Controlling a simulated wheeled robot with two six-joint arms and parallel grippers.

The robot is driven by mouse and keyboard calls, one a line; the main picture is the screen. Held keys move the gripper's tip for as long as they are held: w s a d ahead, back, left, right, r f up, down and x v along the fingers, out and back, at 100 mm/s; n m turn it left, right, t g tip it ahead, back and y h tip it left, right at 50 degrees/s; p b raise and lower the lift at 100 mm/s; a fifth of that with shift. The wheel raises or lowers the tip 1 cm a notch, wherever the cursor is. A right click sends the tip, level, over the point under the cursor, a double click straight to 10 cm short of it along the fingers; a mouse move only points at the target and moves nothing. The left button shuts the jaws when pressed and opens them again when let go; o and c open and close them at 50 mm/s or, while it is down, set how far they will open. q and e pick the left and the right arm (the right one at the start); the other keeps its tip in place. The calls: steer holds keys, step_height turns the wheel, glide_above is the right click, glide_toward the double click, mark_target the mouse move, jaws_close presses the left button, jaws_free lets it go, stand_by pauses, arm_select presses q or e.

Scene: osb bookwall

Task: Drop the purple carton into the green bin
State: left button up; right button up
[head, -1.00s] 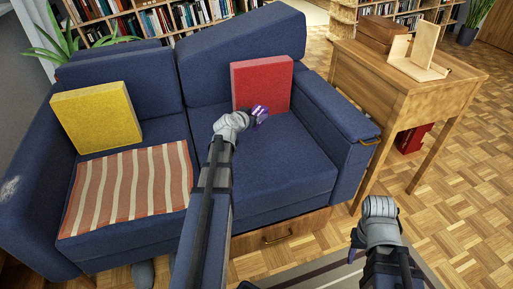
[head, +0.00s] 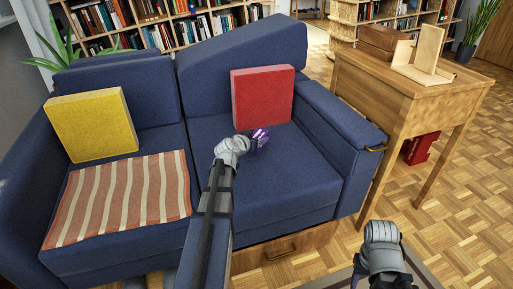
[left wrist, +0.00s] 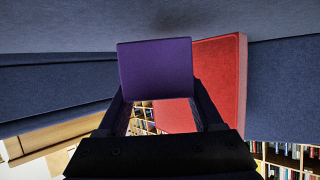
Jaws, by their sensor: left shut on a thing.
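The small purple carton (head: 261,136) is held in my left gripper (head: 251,141), in front of the red cushion on the sofa in the head view. In the left wrist view the purple carton (left wrist: 155,68) shows as a flat face between the two dark fingers of my left gripper (left wrist: 158,98). The gripper is shut on it. My right gripper (head: 357,275) is at the lower right of the head view, apart from the carton; its fingers are dark and partly cut off, so its opening cannot be told. No green bin shows in these views.
The blue sofa (head: 265,170) carries a red cushion (head: 262,97), a yellow cushion (head: 92,125) and a striped cloth (head: 120,198). A wooden desk (head: 415,90) stands at right, with a red object (head: 418,148) beneath. Parquet floor (head: 450,215) is open at lower right.

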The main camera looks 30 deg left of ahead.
arm_select(q)
step_height(320, 180, down, 3)
steer(key=shift+f+b, duration=0.1)
steer(key=shift+b, duration=1.05)
steer(key=shift+r, duration=0.2)
steer(key=shift+f, duration=0.15)
steer(key=o, duration=1.3)
steer(key=shift+r+p, duration=0.3)
steer(key=shift+o, duration=0.2)
steer(key=p+v, duration=0.4)
steer(key=v, duration=0.8)
steer(key=shift+f, duration=0.15)
